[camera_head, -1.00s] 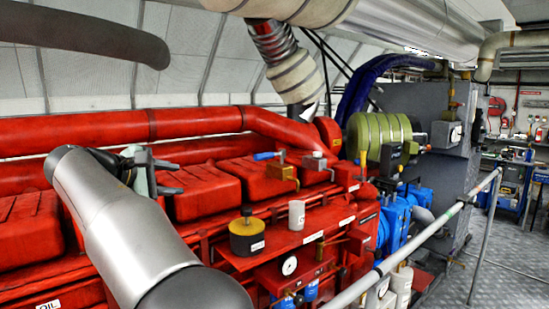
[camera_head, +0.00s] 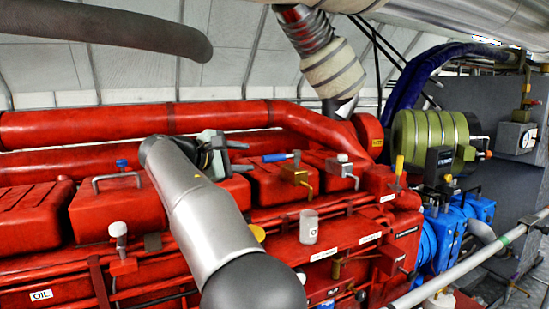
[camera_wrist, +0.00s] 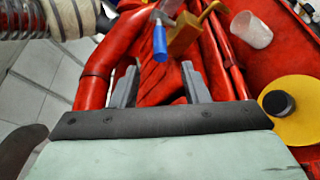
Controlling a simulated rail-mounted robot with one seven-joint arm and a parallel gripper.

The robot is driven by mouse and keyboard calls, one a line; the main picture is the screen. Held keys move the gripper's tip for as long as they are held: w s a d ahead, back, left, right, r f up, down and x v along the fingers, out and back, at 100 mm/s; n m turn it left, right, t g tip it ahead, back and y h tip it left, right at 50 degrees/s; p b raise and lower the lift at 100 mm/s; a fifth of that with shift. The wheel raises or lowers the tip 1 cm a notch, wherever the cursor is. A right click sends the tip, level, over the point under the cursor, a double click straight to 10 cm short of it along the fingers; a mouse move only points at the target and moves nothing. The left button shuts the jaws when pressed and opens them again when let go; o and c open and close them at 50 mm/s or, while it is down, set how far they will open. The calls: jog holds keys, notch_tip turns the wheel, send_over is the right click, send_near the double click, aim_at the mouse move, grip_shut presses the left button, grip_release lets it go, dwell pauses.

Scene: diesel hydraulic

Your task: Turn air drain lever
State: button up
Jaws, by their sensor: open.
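In the head view my gripper (camera_head: 246,157) is just left of the handle, open and empty, with no visible contact. My arm hides part of the engine below.
A grey lever with a white knob (camera_head: 343,162) and a yellow-handled lever (camera_head: 399,167) stand to the right. A white cup-like cylinder (camera_head: 308,226) stands in front. A thick red pipe (camera_head: 90,125) runs behind. A yellow disc with a black knob (camera_wrist: 290,110) is right in the wrist view.

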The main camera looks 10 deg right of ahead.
aim_at(265, 158)
jog(key=p+x, duration=0.2)
jog(key=x, duration=0.9)
jog(key=shift+d+f, duration=0.1)
jog(key=shift+d, duration=0.05)
